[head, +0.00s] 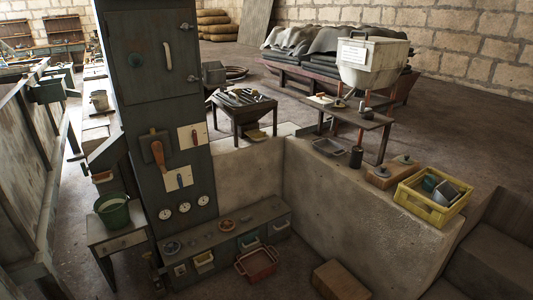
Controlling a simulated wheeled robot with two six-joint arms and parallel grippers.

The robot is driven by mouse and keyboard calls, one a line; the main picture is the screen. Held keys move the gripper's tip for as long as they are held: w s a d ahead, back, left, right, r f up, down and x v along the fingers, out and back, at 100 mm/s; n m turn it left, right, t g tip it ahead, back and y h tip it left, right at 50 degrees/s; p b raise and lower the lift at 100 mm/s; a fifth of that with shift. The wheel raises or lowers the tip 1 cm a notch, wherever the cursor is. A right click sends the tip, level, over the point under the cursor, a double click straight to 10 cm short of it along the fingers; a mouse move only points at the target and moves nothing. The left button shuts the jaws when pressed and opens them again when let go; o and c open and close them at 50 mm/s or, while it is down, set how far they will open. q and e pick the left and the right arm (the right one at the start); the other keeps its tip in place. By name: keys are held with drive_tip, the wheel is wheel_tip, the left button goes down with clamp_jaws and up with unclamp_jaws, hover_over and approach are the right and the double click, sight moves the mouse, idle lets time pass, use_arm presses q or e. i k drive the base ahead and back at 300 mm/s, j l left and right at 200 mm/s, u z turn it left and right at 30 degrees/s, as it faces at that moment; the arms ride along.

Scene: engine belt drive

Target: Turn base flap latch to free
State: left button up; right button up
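A tall dark green cabinet (190,110) stands left of centre in the head view. Its upper door has a pale vertical handle (168,56). Below are a lever with an orange-brown grip (158,155) and a smaller handle (180,180) on a cream plate. A low dark bench (228,235) at the cabinet's foot has small drawers and round parts on top. I cannot tell which piece is the base flap latch, or its position. Neither of my grippers shows in the head view.
A red-brown crate (257,262) and a cardboard-coloured box (340,281) lie on the floor by the bench. A green bucket (112,211) stands on a small table at left. A concrete wall (345,205) encloses the right side, with a yellow crate (432,211) on its ledge.

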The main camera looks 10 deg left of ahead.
sight(245, 219)
drive_tip(key=i+j, duration=0.25)
drive_tip(key=j, duration=0.15)
drive_tip(key=i+j, duration=0.3)
drive_tip(key=j, duration=0.15)
drive_tip(key=i+j, duration=0.25)
drive_tip(key=j, duration=0.15)
drive_tip(key=i+j+z, duration=0.1)
drive_tip(key=i+j, duration=0.15)
drive_tip(key=j, duration=0.15)
